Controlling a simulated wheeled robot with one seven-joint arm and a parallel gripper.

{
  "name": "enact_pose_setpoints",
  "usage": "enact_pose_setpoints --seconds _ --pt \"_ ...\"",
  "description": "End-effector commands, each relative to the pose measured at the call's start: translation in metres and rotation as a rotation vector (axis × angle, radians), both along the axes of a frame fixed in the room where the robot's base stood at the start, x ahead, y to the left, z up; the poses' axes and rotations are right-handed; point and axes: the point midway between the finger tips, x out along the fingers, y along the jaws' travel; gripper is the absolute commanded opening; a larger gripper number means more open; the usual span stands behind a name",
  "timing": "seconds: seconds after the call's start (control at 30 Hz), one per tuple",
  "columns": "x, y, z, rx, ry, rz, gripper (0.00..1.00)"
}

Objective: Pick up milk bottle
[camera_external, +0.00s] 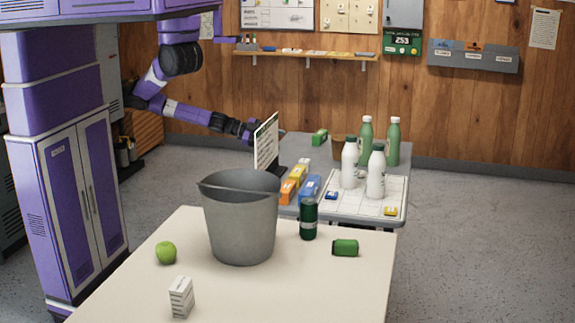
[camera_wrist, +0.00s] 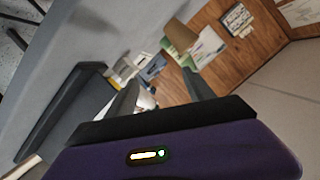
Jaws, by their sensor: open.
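Two white bottles that look like milk bottles, a left one (camera_external: 349,166) with a dark cap and a right one (camera_external: 376,175), stand upright on the white gridded mat (camera_external: 338,208) on the grey table. Two green bottles, (camera_external: 366,139) and (camera_external: 393,143), stand behind them. My gripper (camera_external: 250,132) is left of the bottles, partly hidden by the upright sign, and apart from them. In the wrist view my gripper (camera_wrist: 160,92) shows its two fingers spread. A pale shape (camera_wrist: 146,101) shows beyond them; I cannot tell whether it is a bottle.
An upright sign (camera_external: 266,143) stands between my gripper and the bottles. Orange and blue boxes (camera_external: 309,187), a brown pot (camera_external: 340,147) and a green box (camera_external: 319,137) share the grey table. A large grey bucket (camera_external: 240,220) stands on the cream front table (camera_external: 300,290).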

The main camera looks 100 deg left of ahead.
Motion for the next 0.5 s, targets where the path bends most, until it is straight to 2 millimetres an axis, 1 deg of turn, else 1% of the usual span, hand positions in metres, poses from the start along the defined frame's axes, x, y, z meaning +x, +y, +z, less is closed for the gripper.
enact_pose_setpoints --seconds 0.03,0.13,0.17,0.2,0.27,0.3,0.37,0.4,0.47,0.5 --pt "0.015 0.013 0.006 -0.011 -0.006 -0.02 0.62" --pt "0.046 0.037 0.013 -0.066 -0.016 -0.054 0.62" --pt "0.056 0.042 0.015 -0.087 -0.02 -0.065 0.62" --pt "0.07 0.049 0.018 -0.115 -0.023 -0.079 0.62" --pt "0.092 0.057 0.023 -0.16 -0.029 -0.104 0.62" --pt "0.109 0.06 0.026 -0.192 -0.034 -0.126 0.62" --pt "0.133 0.06 0.031 -0.239 -0.043 -0.162 0.62" --pt "0.151 0.055 0.034 -0.273 -0.048 -0.195 0.62" --pt "0.177 0.043 0.038 -0.325 -0.058 -0.253 0.62" --pt "0.194 0.032 0.042 -0.359 -0.064 -0.3 0.62"
